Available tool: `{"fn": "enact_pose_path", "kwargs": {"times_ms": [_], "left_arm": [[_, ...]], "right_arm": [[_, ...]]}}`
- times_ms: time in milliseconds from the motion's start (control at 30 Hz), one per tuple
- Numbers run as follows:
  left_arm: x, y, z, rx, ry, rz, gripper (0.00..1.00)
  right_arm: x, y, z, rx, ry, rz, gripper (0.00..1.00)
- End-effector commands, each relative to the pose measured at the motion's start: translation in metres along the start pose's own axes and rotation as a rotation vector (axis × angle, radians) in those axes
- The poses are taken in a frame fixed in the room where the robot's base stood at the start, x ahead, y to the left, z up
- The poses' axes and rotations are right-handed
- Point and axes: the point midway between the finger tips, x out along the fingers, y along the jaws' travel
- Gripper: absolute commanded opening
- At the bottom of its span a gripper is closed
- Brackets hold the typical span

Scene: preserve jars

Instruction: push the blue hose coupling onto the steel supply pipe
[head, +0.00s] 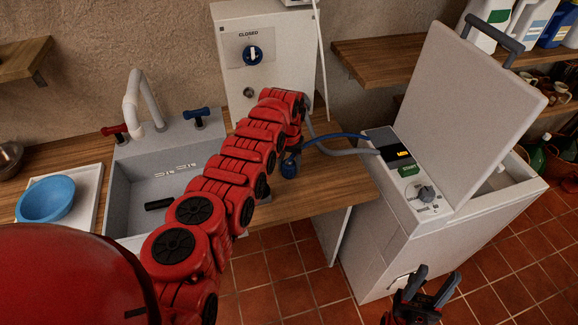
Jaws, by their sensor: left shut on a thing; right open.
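My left arm reaches over the sink, and its wrist bends down above the wooden counter. My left gripper (292,152) is mostly hidden behind the arm. It is shut on the blue hose coupling (290,168), which shows low at the fingers, just above or at the counter. A blue hose (338,137) runs from there to the white machine. A round steel fitting (248,92), seemingly the supply pipe, sticks out of the white wall panel, up and left of the coupling and apart from it. My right gripper (430,287) is open and empty, low in front of the machine.
A grey hose (352,152) also leaves the white machine (382,245), whose lid (478,105) stands open. The sink (125,185) with faucet and a blue bowl (47,200) are left. The tiled floor between is clear.

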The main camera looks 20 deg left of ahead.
Motion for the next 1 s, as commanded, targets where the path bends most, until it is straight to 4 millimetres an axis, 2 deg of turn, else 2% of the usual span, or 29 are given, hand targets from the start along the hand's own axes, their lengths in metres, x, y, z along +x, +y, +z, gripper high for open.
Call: {"fn": "enact_pose_path", "kwargs": {"times_ms": [200,300,367,533,700,1000], "left_arm": [[-0.014,-0.001,0.000,-0.003,0.004,0.002,0.00],[-0.027,0.000,-0.002,-0.001,0.007,0.002,0.00],[-0.033,0.001,0.004,0.004,0.006,-0.003,0.00],[-0.034,0.004,0.026,-0.002,0.000,0.004,0.00],[-0.043,0.010,0.053,-0.004,-0.001,0.009,0.00],[-0.043,0.022,0.106,-0.002,-0.004,0.014,0.00]], "right_arm": [[-0.002,0.000,0.000,0.000,0.000,0.000,0.50],[-0.015,-0.001,0.003,0.000,0.000,0.000,0.50],[-0.009,0.000,0.002,0.000,0.000,0.000,0.50],[-0.005,0.000,0.001,0.000,0.000,0.000,0.50],[0.019,0.001,-0.003,0.000,0.000,0.000,0.50],[0.038,0.002,-0.006,0.000,0.000,0.000,0.50]]}}
